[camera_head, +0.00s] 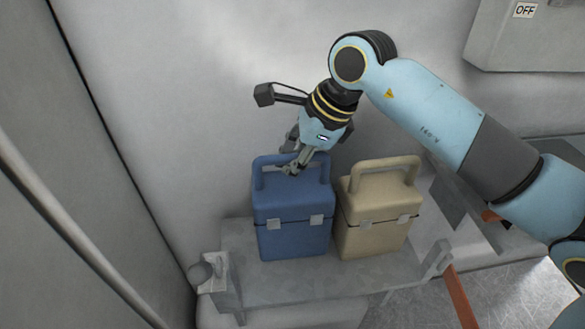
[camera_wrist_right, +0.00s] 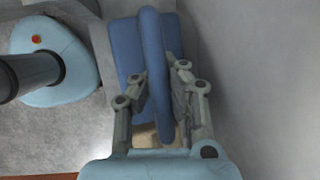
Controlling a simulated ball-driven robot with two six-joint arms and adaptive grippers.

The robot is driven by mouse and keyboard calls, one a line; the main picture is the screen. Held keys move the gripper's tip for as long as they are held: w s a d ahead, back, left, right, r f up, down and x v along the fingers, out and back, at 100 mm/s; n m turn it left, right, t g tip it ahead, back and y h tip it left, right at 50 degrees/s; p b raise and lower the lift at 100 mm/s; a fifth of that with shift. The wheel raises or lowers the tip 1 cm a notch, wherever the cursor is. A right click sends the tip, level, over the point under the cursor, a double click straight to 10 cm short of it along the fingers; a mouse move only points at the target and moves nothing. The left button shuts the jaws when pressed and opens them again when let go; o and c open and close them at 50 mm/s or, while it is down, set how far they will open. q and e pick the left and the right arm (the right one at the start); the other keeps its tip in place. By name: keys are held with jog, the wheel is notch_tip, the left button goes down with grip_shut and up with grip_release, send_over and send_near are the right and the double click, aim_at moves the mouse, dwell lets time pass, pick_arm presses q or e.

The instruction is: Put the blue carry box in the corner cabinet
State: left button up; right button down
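The blue carry box (camera_head: 293,225) stands upright on a grey bench, with two light latches on its front and a raised handle on top. My right gripper (camera_head: 297,168) comes down from above onto that handle. In the right wrist view, the blue handle (camera_wrist_right: 155,40) runs between the fingers of my right gripper (camera_wrist_right: 160,85). The fingers are drawn in close against both sides of it, so it looks shut on the handle. The box still rests on the bench. My left gripper is not in view. I cannot make out a corner cabinet for certain.
A beige carry box (camera_head: 375,225) with a raised handle stands close to the right of the blue one. The grey bench (camera_head: 300,285) has a little bare top in front. A wall rises behind. A tall grey panel (camera_head: 60,130) stands at left. A box marked OFF (camera_head: 530,40) hangs upper right.

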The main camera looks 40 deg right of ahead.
jog(key=shift+f, duration=0.95)
jog(key=shift+f, duration=0.25)
jog(key=c, duration=1.5)
grip_release()
jog(key=shift+r, duration=0.15)
